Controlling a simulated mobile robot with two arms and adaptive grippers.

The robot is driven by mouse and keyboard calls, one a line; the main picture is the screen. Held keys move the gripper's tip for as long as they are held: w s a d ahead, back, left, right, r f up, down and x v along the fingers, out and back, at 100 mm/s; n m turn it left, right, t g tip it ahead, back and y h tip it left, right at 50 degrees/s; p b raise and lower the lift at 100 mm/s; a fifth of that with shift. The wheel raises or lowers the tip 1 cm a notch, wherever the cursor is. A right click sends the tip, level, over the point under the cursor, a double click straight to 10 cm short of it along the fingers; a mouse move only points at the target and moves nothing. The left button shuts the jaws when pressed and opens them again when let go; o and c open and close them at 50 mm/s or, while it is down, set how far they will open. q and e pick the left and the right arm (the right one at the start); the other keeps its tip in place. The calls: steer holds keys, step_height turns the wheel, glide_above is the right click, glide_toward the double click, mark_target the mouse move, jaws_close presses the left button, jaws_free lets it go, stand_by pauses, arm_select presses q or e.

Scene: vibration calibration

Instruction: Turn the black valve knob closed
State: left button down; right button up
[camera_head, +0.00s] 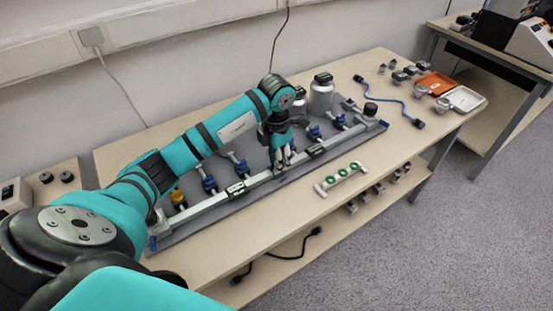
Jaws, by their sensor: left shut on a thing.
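My left gripper (283,163) points down at the middle of the pipe rig (215,200), by its long front rail. It is shut on a small part of the rig. The fingers hide that part, so I cannot tell its colour or how far it is turned. A round black knob (371,109) stands at the right end of the rig, apart from my gripper. Blue valves (210,184) stand along the rig on both sides of the gripper, and a yellow valve (178,198) is at the left. My right gripper is not in view.
Metal canisters (321,96) stand behind the rig. A green-ringed fixture (340,179) lies in front of it. A blue cable (390,97), an orange tray (436,84) and a light tray (466,99) lie to the right. The table's front right part is fairly clear.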

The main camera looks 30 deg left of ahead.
arm_select(q)
steer(key=n+p, duration=0.1)
steer(key=n, duration=0.2)
steer(key=shift+r+n, duration=0.1)
steer(key=shift+n, duration=0.3)
steer(key=n+p, duration=0.2)
steer(key=n, duration=0.3)
steer(key=shift+n, duration=0.3)
steer(key=n+p, duration=0.1)
steer(key=n, duration=0.3)
steer(key=shift+n+p, duration=0.85)
steer(key=shift+n, duration=1.35)
steer(key=shift+w, duration=0.1)
steer(key=c, duration=1)
jaws_free()
